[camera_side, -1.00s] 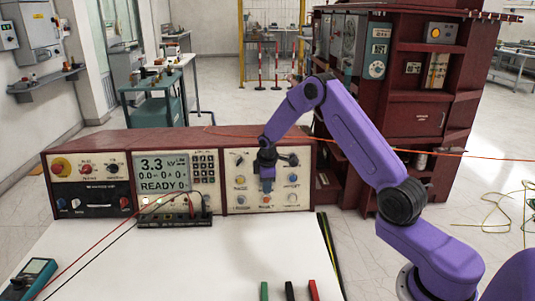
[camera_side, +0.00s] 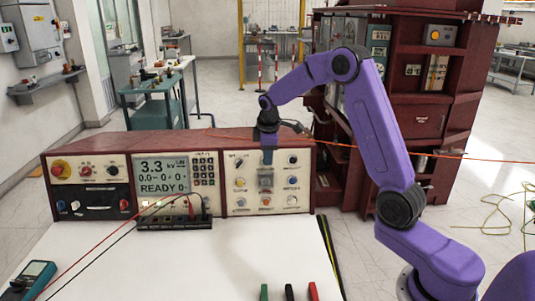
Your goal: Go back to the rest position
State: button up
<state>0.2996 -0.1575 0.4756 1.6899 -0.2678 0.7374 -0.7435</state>
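My gripper (camera_side: 268,158) hangs pointing down in front of the right part of the test console (camera_side: 226,176). It is small and dark in this view, and its fingers cannot be made out well enough to tell open from shut. No held object can be seen. The gripper appears over the upper part of the panel with the knobs and buttons, above the table. My purple arm reaches to it from the right, with the elbow raised.
A white table (camera_side: 190,262) fills the foreground. A black terminal strip (camera_side: 174,222) with red and black leads stands before the console. A multimeter (camera_side: 28,281) lies at left. Green, black and red pieces lie at the front edge. A dark red cabinet (camera_side: 420,120) stands behind my arm.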

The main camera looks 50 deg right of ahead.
jog(key=s+a+r+n+y, duration=0.2)
jog(key=s+a+r, duration=0.1)
jog(key=s+a, duration=1.45)
jog(key=s+a+n+g, duration=0.1)
jog(key=s+g, duration=0.1)
jog(key=s, duration=2)
jog(key=shift+s+a+f+n+y, duration=0.2)
jog(key=shift+a+f+n+y, duration=0.1)
jog(key=shift+f+y, duration=0.15)
